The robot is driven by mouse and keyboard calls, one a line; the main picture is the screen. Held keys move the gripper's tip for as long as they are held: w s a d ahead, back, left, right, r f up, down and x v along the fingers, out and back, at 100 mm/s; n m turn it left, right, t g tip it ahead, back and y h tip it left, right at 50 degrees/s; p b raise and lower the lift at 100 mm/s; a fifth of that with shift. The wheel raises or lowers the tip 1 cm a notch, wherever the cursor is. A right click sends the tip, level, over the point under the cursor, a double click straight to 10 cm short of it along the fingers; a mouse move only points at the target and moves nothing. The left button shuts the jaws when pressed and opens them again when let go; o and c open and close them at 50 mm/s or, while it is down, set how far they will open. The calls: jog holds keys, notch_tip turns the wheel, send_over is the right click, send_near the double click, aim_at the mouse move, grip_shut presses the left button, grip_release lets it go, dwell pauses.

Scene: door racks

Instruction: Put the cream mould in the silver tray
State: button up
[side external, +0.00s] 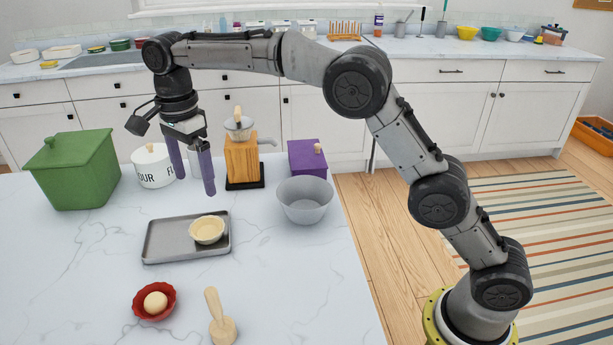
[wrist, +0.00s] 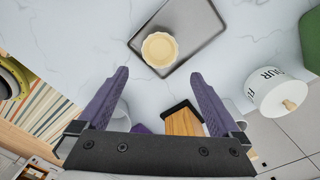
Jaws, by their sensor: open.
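The cream mould (side external: 207,230) is a small fluted round cup. It sits inside the silver tray (side external: 165,248), toward the tray's right side in the side view. In the wrist view the cream mould (wrist: 160,50) lies on the silver tray (wrist: 205,30), near one of the tray's edges. My gripper (side external: 194,184) has two purple fingers. It hangs above the counter behind the tray, apart from the mould. In the wrist view my gripper's fingers (wrist: 158,75) are spread wide with nothing between them.
A green box (side external: 75,170), a white flour canister (side external: 153,166), a wooden grinder (side external: 242,160) and a purple box (side external: 307,158) stand behind. A grey bowl (side external: 304,202) is to the right. A red dish with an egg (side external: 155,303) and a wooden pestle (side external: 221,325) are in front.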

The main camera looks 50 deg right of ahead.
jog(key=s+d+r+n+t, duration=0.2)
jog(key=s+d+r+n, duration=0.3)
jog(key=s, duration=0.4)
jog(key=s+d+r+n+t, duration=0.1)
jog(key=s+d+r+n, duration=0.3)
jog(key=s+d, duration=0.35)
jog(key=s+d+f+n+t, duration=0.1)
jog(key=s+f+n, duration=0.3)
jog(key=s, duration=0.5)
jog(key=s+d+f+n+t, duration=0.1)
jog(key=s+d+f+n, duration=0.2)
jog(key=s, duration=0.7)
jog(key=shift+d+f+n+t, duration=0.2)
jog(key=shift+f+n+t, duration=0.1)
jog(key=shift+f+n, duration=0.5)
